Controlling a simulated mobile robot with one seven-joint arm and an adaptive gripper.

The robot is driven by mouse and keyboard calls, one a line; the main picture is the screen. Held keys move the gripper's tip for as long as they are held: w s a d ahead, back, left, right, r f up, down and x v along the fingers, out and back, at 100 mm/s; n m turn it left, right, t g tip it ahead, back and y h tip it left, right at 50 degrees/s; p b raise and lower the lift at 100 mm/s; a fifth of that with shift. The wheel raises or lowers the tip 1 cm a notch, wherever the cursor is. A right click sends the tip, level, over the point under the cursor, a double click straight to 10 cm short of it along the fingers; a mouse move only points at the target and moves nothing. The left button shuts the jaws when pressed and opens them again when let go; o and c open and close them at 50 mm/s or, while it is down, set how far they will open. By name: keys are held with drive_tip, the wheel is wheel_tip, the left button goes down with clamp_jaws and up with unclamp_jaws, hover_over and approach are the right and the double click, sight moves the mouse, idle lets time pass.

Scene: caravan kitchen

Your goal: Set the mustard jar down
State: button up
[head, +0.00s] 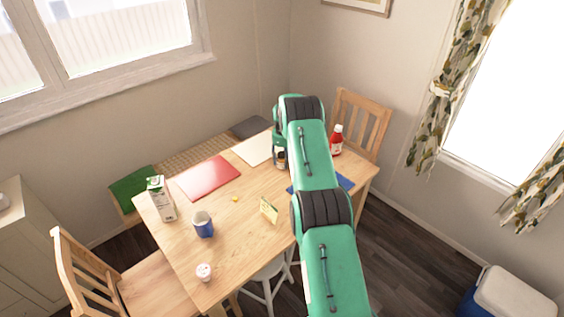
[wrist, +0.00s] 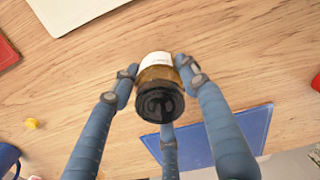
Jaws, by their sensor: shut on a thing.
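The mustard jar (wrist: 156,82) has a black lid, an amber body and a white label. In the wrist view it sits between the blue-grey fingers of my gripper (wrist: 157,73), which are shut on it. In the head view a small part of the jar (head: 281,163) shows beside my green arm, over the far part of the wooden table (head: 240,248). My arm hides much of the gripper there. I cannot tell whether the jar's base touches the table.
A blue mat (wrist: 222,136) lies close to the jar; a white mat (head: 254,149) and red mat (head: 208,177) lie left. A red bottle (head: 336,140) stands right. A carton (head: 160,198), blue mug (head: 203,224), small card (head: 269,209) and white cup (head: 204,272) stand nearer.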

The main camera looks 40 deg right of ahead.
drive_tip(key=shift+f, duration=0.1)
idle(0.3)
drive_tip(key=o, duration=1.4)
drive_tip(key=shift+c, duration=0.2)
wheel_tip(320, 180, up, 12)
drive_tip(key=shift+r+p, duration=0.15)
drive_tip(key=shift+p, duration=0.6)
drive_tip(key=shift+r, duration=0.1)
